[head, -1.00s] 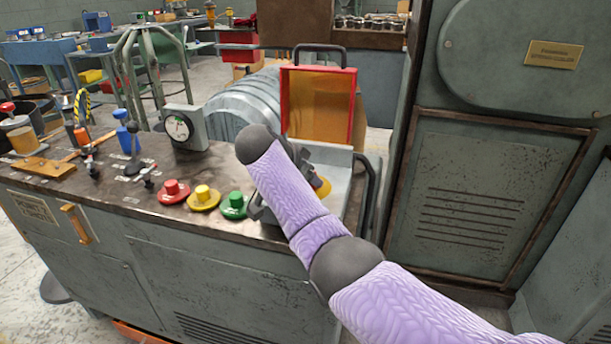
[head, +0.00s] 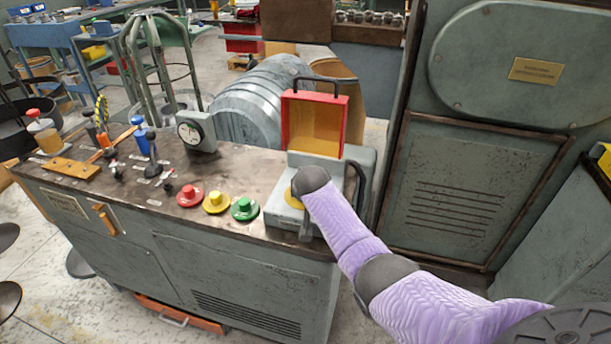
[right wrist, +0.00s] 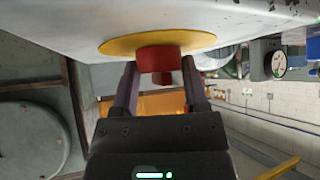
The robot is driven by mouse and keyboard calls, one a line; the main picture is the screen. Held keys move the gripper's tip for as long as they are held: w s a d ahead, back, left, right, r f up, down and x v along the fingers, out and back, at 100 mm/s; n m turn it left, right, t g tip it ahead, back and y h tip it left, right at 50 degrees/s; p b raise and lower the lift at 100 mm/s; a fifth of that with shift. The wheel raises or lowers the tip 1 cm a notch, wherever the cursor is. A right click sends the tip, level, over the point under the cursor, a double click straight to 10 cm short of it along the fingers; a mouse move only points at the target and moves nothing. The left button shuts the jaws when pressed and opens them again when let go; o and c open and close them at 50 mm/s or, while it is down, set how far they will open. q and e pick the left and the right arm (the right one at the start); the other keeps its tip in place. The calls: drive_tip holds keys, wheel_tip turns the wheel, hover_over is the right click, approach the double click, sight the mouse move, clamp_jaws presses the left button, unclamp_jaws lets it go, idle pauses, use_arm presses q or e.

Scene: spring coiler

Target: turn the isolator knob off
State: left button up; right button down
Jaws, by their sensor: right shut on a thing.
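The isolator knob (right wrist: 158,59) is red and sits on a round yellow plate (right wrist: 115,46) in the right wrist view. My right gripper (right wrist: 158,72) has a finger on each side of the knob and is shut on it. In the head view the yellow plate (head: 289,199) shows partly on the grey box (head: 282,214) at the bench's right end. My right arm hides the knob there. The red-framed cover (head: 314,128) with an orange panel stands raised behind it. My left gripper is not in view.
Red (head: 190,196), yellow (head: 216,202) and green (head: 244,208) buttons sit left of the box. A dial gauge (head: 190,132) and levers stand further left. A tall grey cabinet (head: 470,200) is close on the right. A dark handle (head: 357,185) rises beside the box.

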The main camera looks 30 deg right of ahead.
drive_tip(key=shift+d+n+t+y+p, duration=0.1)
drive_tip(key=shift+n+t+y+p, duration=0.2)
drive_tip(key=shift+n+y, duration=0.7)
drive_tip(key=shift+n, duration=0.4)
drive_tip(key=shift+d+f+n+y+b, duration=0.1)
drive_tip(key=shift+f+n+y+b, duration=0.1)
drive_tip(key=shift+n+y+b, duration=0.55)
drive_tip(key=n+y+b, duration=0.2)
drive_tip(key=n+b, duration=0.1)
drive_tip(key=n, duration=0.1)
drive_tip(key=shift+f+y+b, duration=0.1)
drive_tip(key=shift+y+b, duration=0.25)
drive_tip(key=shift+b, duration=0.05)
drive_tip(key=shift+n+b, duration=0.25)
drive_tip(key=shift+b, duration=0.05)
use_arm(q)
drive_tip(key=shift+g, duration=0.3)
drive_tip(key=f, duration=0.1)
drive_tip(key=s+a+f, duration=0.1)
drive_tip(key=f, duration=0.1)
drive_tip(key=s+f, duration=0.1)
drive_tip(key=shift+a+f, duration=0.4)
use_arm(e)
drive_tip(key=shift+y, duration=0.4)
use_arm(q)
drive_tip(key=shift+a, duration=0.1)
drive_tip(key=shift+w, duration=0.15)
